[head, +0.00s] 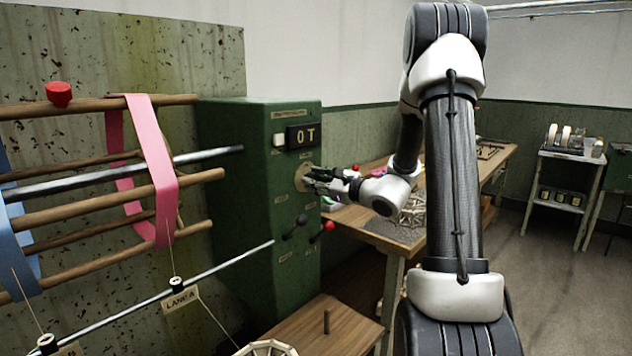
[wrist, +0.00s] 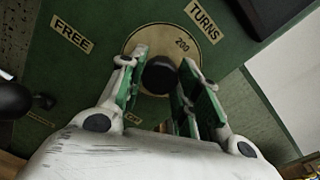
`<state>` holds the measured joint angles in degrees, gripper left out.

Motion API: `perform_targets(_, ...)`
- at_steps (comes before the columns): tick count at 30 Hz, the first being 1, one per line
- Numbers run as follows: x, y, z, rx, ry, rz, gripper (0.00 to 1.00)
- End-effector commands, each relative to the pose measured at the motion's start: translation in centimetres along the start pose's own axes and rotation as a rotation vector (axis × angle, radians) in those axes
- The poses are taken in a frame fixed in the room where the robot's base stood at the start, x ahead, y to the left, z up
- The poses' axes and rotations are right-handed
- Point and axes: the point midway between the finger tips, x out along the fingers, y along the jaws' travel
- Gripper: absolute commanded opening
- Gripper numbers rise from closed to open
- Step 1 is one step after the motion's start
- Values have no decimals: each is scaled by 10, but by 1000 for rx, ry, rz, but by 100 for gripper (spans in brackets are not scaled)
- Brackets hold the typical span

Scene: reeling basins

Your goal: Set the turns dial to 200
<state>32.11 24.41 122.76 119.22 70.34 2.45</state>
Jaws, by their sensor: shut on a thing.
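The turns dial is a round brass plate (wrist: 150,36) on the green machine cabinet (head: 240,180), with a dark knob (wrist: 159,74) at its centre. The number 200 (wrist: 182,44) is on the plate's upper right in the wrist view, beside the TURNS label (wrist: 203,20). My gripper (wrist: 160,80) has one finger on each side of the knob and is shut on it. In the head view the dial plate (head: 301,178) is partly hidden by my gripper (head: 312,181). I cannot make out a pointer on the knob.
A display (head: 304,136) above the dial reads "0 T". A black-knobbed lever (head: 301,220) and a red-knobbed lever (head: 328,226) sit below. A FREE label (wrist: 71,33) is left of the dial. A wooden reel with a pink band (head: 153,170) stands left; a worktable (head: 375,232) is right.

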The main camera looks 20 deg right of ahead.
Motion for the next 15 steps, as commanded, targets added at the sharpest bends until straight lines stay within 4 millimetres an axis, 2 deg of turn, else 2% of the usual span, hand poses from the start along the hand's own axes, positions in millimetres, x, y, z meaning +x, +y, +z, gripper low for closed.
perform_targets(15, 0, 1, -1, -484, 17, -9, 9)
